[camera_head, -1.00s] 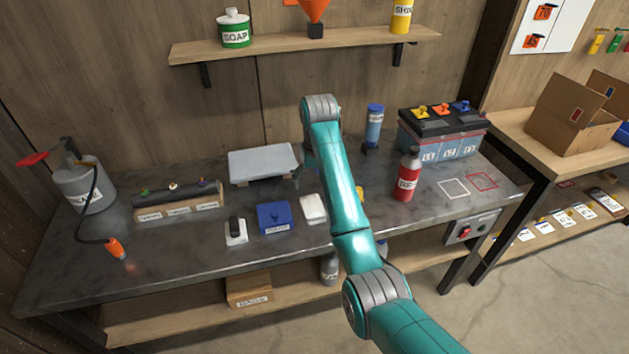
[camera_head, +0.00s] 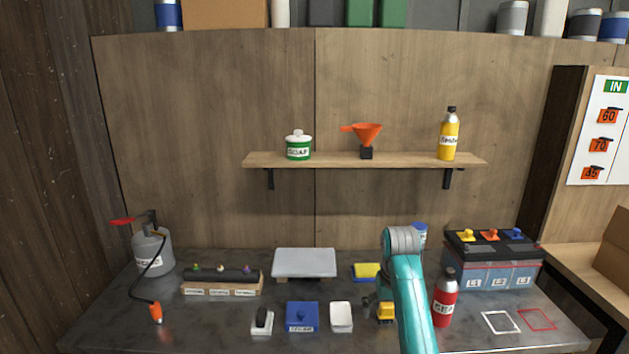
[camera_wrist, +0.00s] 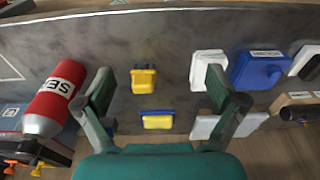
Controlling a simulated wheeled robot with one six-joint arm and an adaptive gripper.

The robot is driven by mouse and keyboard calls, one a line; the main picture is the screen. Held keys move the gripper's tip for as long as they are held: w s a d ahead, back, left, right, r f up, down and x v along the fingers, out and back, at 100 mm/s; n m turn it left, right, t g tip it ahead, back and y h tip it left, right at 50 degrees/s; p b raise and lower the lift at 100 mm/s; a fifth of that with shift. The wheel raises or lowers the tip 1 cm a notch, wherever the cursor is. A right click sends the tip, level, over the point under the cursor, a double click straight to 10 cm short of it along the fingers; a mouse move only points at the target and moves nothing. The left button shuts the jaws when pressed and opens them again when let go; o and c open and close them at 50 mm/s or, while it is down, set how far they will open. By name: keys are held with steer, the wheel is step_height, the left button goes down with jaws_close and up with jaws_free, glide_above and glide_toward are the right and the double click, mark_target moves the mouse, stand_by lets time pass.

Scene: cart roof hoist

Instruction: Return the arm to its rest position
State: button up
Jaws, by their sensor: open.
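My teal arm (camera_head: 408,300) reaches up from the bottom of the head view, right of the middle, over the workbench (camera_head: 215,325). My gripper is mostly hidden behind the arm there. In the wrist view my gripper (camera_wrist: 158,88) shows both fingers wide apart with nothing held between them. Beyond and between the fingers, a small yellow block (camera_wrist: 143,79) and a yellow and blue sponge-like piece (camera_wrist: 157,121) lie on the bench. The yellow block also shows just left of my arm in the head view (camera_head: 385,311).
A red bottle (camera_head: 445,300) stands close right of my arm, with a battery (camera_head: 492,275) behind it. A blue box (camera_head: 302,316), a white block (camera_head: 341,316) and a grey tray (camera_head: 305,263) are to the left. A shelf (camera_head: 330,160) hangs above.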

steer(key=s+f+t, duration=0.2)
steer(key=s+f, duration=0.3)
steer(key=f, duration=0.6)
steer(key=s+f+t, duration=0.1)
steer(key=s+f, duration=0.5)
steer(key=f, duration=0.5)
steer(key=s+f+t, duration=0.2)
steer(key=s+f, duration=0.2)
steer(key=s, duration=0.4)
steer(key=s+f+t, duration=0.1)
steer(key=s+f, duration=0.3)
steer(key=s, duration=0.5)
steer(key=s+r+t, duration=0.2)
steer(key=s+r, duration=0.1)
steer(key=s, duration=0.6)
steer(key=s+r+t, duration=0.2)
steer(key=s, duration=0.8)
steer(key=s+r+t, duration=0.1)
steer(key=s+r, duration=0.6)
steer(key=r, duration=0.3)
steer(key=s+r+t, duration=0.2)
steer(key=s+r, duration=0.5)
steer(key=r, duration=0.3)
steer(key=shift+s+d, duration=0.35)
